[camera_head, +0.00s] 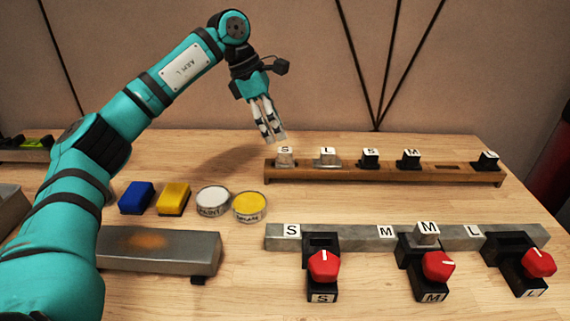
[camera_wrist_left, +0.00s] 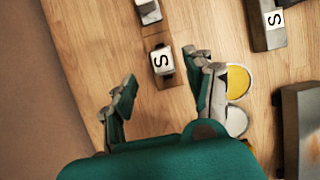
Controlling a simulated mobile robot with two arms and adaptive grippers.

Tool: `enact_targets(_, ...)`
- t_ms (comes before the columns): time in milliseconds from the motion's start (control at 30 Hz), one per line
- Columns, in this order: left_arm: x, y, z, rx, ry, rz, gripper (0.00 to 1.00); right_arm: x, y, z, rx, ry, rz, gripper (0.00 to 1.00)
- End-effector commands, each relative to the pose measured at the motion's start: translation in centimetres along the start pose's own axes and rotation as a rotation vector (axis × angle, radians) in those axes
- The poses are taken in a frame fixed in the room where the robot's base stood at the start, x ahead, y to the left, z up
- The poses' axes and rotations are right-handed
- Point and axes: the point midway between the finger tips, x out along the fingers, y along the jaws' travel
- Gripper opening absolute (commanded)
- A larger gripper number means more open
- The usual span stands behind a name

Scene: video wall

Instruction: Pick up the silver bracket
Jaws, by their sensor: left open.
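A silver bracket with a white S label (camera_head: 285,156) sits at the left end of the wooden rack (camera_head: 400,177). It also shows in the left wrist view (camera_wrist_left: 162,62), ahead of and between the fingers. A second silver bracket, labelled L (camera_head: 326,157), sits to its right; part of it shows in the wrist view (camera_wrist_left: 149,10). A silver piece labelled M (camera_head: 427,231) stands on the middle clamp. My left gripper (camera_head: 271,132) is open and empty, just above and left of the S bracket, fingers pointing down. My right gripper is not in view.
Several black labelled brackets (camera_head: 370,159) share the rack. Red-knobbed clamps (camera_head: 323,266) line a grey bar in front. Two round tins (camera_head: 249,206), a yellow block (camera_head: 173,199), a blue block (camera_head: 136,198) and a metal slab (camera_head: 165,252) lie left.

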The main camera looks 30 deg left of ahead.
Motion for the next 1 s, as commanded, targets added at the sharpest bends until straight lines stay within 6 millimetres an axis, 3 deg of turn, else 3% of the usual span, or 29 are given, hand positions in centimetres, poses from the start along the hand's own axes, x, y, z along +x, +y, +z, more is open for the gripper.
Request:
enact_targets(100, 1.5, 0.0, -0.1, -0.001, 0.001, -0.001, 0.54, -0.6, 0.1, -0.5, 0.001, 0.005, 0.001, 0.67)
enact_targets(267, 2.4, 0.0, -0.1, -0.001, 0.001, 0.0, 0.54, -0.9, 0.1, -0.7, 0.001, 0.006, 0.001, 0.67)
enact_targets(600, 6.8, -0.1, -0.3, -0.001, 0.0, 0.0, 0.54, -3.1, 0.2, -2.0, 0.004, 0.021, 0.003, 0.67)
enact_targets(867, 7.1, -0.1, -0.3, -0.001, 0.0, 0.001, 0.54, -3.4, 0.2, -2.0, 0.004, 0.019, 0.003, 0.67)
enact_targets(1000, 7.1, -0.1, -0.3, -0.001, 0.0, 0.001, 0.38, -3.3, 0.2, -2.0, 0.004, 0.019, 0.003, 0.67)
